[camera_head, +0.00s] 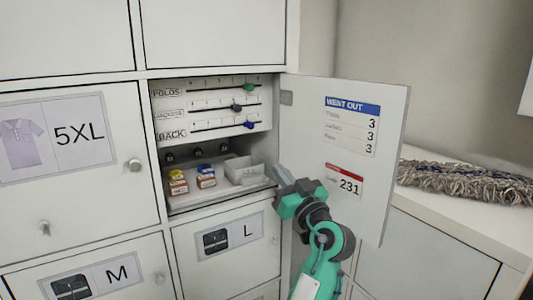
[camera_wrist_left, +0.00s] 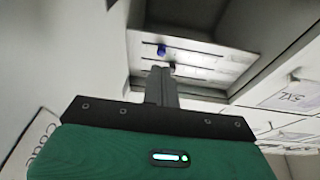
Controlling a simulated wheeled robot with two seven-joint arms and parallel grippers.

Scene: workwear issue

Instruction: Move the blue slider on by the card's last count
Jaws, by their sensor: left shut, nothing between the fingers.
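The blue slider (camera_head: 249,124) sits on the lowest track, labelled BACK, towards its right part. A grey slider (camera_head: 236,107) and a green slider (camera_head: 249,87) sit on the tracks above. The card (camera_head: 351,125) headed WENT OUT hangs inside the open door; its three counts each read 3, the last included. My left gripper (camera_head: 281,179) is shut and empty at the compartment's front right, below and apart from the blue slider. In the left wrist view the blue slider (camera_wrist_left: 161,50) shows just beyond the shut fingers (camera_wrist_left: 160,72). My right gripper is not in view.
The open door (camera_head: 397,150) stands right of my left arm and carries a red-headed card (camera_head: 345,181) reading 231. Small boxes (camera_head: 177,183) and a white tray (camera_head: 245,170) stand on the compartment floor. A mop head (camera_head: 465,182) lies on the right-hand cabinet top.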

